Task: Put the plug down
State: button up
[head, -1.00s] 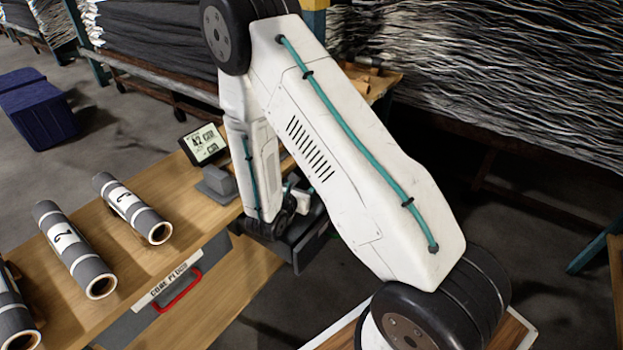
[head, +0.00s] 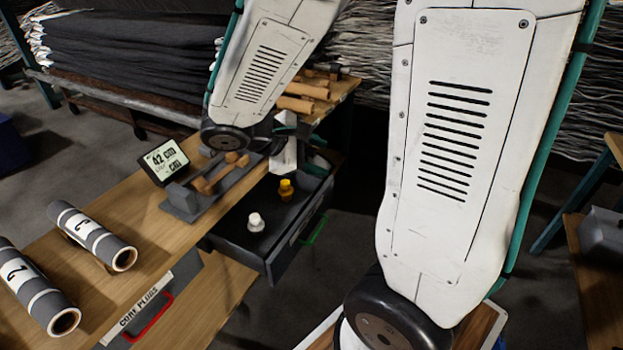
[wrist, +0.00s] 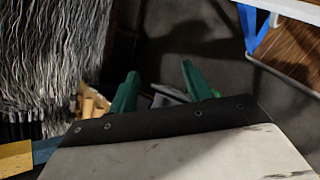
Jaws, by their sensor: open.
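My gripper shows in the wrist view (wrist: 160,88) as two green fingers spread apart. It is open, and no plug shows between the fingers; their lower parts are hidden by my wrist housing. In the head view my arm hides most of the gripper; a bit of green shows just beyond the yellow plug, near the drawer's far end.
A grey stand (head: 185,203) with a wooden piece (head: 222,172) and a display (head: 164,160) sit on the bench. Grey rolls (head: 92,236) lie at left. A closed drawer with a red handle (head: 152,318) is below. Wooden pieces (head: 300,100) lie at the bench's far end.

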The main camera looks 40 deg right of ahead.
jog(key=s+a+r+m+t+y, duration=0.4)
jog(key=s+a+r+m+y, duration=0.3)
jog(key=s+a+y, duration=0.3)
jog(key=shift+s+a+r, duration=0.25)
jog(key=shift+s+a, duration=0.75)
jog(key=shift+a, duration=0.05)
